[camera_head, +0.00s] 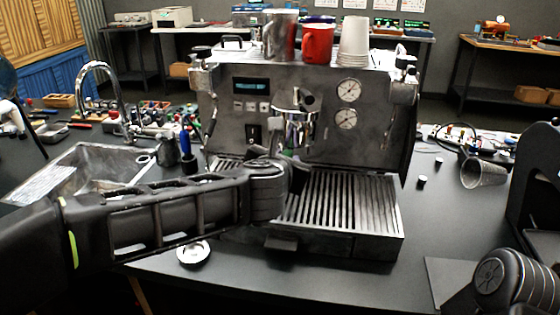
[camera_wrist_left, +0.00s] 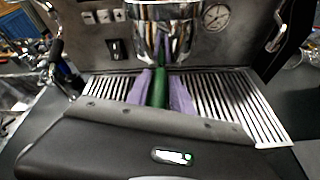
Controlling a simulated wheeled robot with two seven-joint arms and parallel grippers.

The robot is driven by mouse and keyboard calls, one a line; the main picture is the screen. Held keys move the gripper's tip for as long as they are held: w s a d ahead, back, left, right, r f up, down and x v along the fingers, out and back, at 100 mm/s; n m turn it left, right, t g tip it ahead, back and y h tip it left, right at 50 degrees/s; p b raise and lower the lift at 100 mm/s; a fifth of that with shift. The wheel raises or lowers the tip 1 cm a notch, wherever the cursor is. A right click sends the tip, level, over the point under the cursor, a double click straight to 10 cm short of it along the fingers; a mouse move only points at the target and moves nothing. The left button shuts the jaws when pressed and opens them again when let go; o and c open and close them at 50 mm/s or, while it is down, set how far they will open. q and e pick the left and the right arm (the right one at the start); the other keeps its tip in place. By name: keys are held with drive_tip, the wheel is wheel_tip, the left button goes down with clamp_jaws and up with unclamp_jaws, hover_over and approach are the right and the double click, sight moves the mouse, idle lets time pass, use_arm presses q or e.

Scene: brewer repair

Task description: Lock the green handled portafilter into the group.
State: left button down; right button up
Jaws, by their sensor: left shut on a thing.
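The espresso machine (camera_head: 330,130) stands mid-table, with its chrome group (camera_head: 295,112) above the slatted drip tray (camera_head: 340,202). My left gripper (camera_head: 292,162) is in front of the group, mostly hidden by its own wrist in the head view. In the left wrist view, its purple finger pads are shut on either side of the green handle (camera_wrist_left: 160,88) of the portafilter. The handle points toward my wrist and its far end meets the chrome group area (camera_wrist_left: 165,30). I cannot tell how the portafilter's ears sit in the group. My right gripper is out of view.
A red mug (camera_head: 317,43), metal cups and stacked paper cups (camera_head: 354,40) stand on the machine. A sink (camera_head: 85,170) is at left, and a small round metal part (camera_head: 192,252) lies at the front. A metal cup (camera_head: 484,172) lies tipped at right.

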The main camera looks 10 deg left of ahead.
use_arm(q)
drive_tip(key=shift+r, duration=0.1)
drive_tip(key=shift+d, duration=0.1)
drive_tip(key=shift+d+n+y, duration=0.4)
drive_tip(key=shift+y, duration=0.1)
drive_tip(key=shift+d+n+y+b, duration=0.2)
drive_tip(key=shift+n+y+b, duration=0.2)
drive_tip(key=shift+y, duration=0.1)
drive_tip(key=c, duration=1)
unclamp_jaws()
drive_tip(key=shift+c, duration=0.2)
drive_tip(key=v, duration=0.7)
drive_tip(key=shift+s, duration=0.45)
